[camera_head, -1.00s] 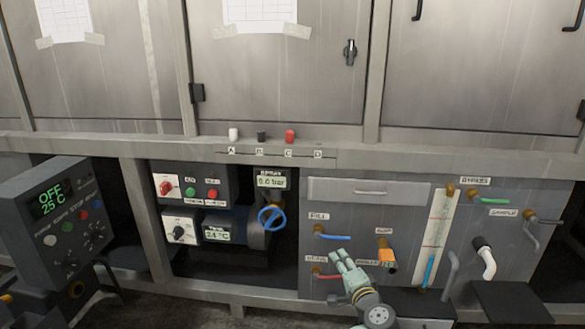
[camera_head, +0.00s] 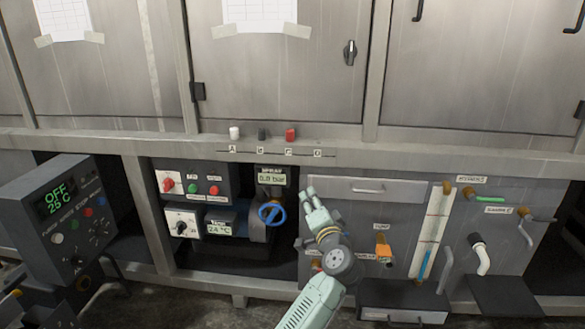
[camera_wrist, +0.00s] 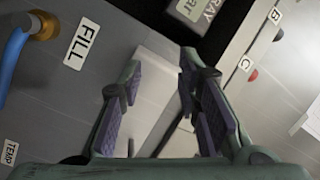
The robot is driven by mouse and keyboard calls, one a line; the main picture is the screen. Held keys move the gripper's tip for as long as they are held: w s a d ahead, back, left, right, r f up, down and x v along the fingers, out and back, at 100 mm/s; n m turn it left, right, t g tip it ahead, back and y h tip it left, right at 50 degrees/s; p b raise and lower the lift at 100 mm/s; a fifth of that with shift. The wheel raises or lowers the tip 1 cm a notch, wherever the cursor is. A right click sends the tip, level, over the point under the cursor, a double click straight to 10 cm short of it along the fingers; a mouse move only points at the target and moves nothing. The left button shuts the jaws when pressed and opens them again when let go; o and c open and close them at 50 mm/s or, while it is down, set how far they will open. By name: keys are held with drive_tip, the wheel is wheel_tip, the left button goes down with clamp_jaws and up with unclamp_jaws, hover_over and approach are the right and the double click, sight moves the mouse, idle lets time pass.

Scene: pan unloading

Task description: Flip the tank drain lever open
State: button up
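The tank's grey front panel (camera_head: 398,187) is at the lower right in the head view. My gripper (camera_head: 308,193) is in front of the panel's upper left edge, above and apart from the drain lever. In the wrist view its two fingers (camera_wrist: 155,90) are spread with nothing between them. The blue fill lever (camera_wrist: 12,65) and its FILL label (camera_wrist: 81,43) show at that view's upper left. The drain lever is not seen there.
The blue valve wheel (camera_head: 271,213) is just left of my gripper. A control box (camera_head: 68,220) stands at far left.

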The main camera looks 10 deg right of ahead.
drive_tip(key=a+r+n+t+p, duration=0.1)
drive_tip(key=a+r+p, duration=0.1)
drive_tip(key=a+r, duration=0.4)
wheel_tip(320, 180, up, 4)
drive_tip(key=shift+w+f+n, duration=0.15)
drive_tip(key=shift+w+n, duration=0.1)
drive_tip(key=shift+n, duration=0.15)
